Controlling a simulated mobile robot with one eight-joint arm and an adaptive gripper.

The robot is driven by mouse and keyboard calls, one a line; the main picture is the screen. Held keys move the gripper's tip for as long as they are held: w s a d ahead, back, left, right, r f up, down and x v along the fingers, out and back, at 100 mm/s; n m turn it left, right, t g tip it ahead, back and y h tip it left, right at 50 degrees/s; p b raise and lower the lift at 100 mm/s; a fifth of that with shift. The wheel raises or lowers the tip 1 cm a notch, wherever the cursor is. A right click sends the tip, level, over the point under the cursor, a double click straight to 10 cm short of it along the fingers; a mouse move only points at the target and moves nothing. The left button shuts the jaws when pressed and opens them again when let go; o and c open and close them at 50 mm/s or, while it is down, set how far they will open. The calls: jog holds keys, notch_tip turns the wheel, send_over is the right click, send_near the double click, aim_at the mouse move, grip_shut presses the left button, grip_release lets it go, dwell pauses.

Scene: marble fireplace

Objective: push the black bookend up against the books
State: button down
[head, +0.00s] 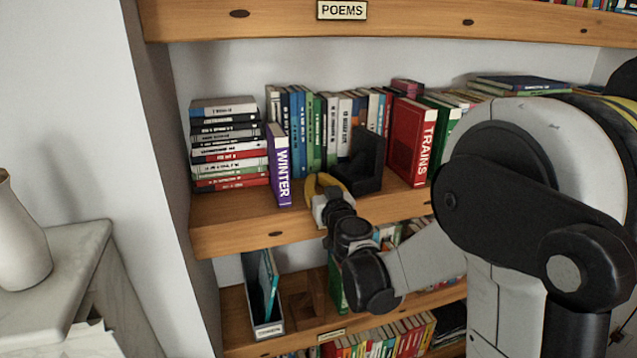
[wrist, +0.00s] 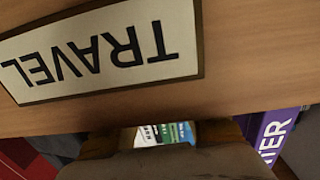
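The black bookend (head: 368,160) is L-shaped. It stands upright on the upper open shelf, in front of the row of upright books (head: 318,130). Its base points left toward my gripper. My gripper (head: 322,182), with yellow fingers, is at the shelf's front edge, just left of the bookend and right of the purple WINTER book (head: 279,165). I cannot tell whether it touches the bookend. In the wrist view the fingers (wrist: 165,135) are dark and blurred, with a strip of books showing between them. I see nothing held.
A stack of lying books (head: 228,143) is at the left. The red TRAINS book (head: 412,140) stands right of the bookend. The shelf's front edge, with a TRAVEL label (wrist: 100,50), fills much of the wrist view. A lower shelf (head: 290,325) holds more books.

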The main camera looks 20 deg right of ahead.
dwell(0.3)
jog(key=shift+d, duration=1.1)
jog(key=shift+a, duration=1.8)
jog(key=shift+s, duration=0.15)
jog(key=s, duration=1.3)
jog(key=shift+s, duration=0.4)
jog(key=shift+d, duration=0.1)
